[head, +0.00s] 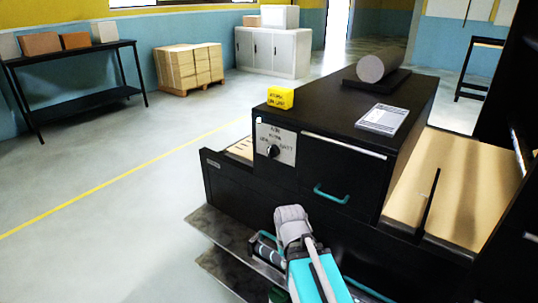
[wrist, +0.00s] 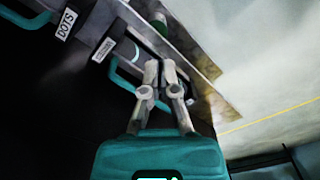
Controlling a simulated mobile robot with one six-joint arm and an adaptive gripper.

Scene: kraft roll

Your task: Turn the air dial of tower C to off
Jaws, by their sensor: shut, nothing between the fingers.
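A black round dial (head: 273,151) sits on a white lettered plate (head: 284,139) on the front of a black cabinet in the head view. Its lettering is too small to read surely, and no tower letter is legible. My gripper (wrist: 160,65) shows in the wrist view with its fingertips close together and nothing between them. It is low in front of the cabinet, below and apart from the dial. In the head view my arm hides most of it. The dial is not in the wrist view.
A teal drawer handle (head: 331,194) is right of the dial. A low dark shelf (head: 215,222) juts out below. A yellow block (head: 280,97), a paper pad (head: 383,119) and a grey roll (head: 380,65) are on the cabinet top. Open floor (head: 110,160) lies left.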

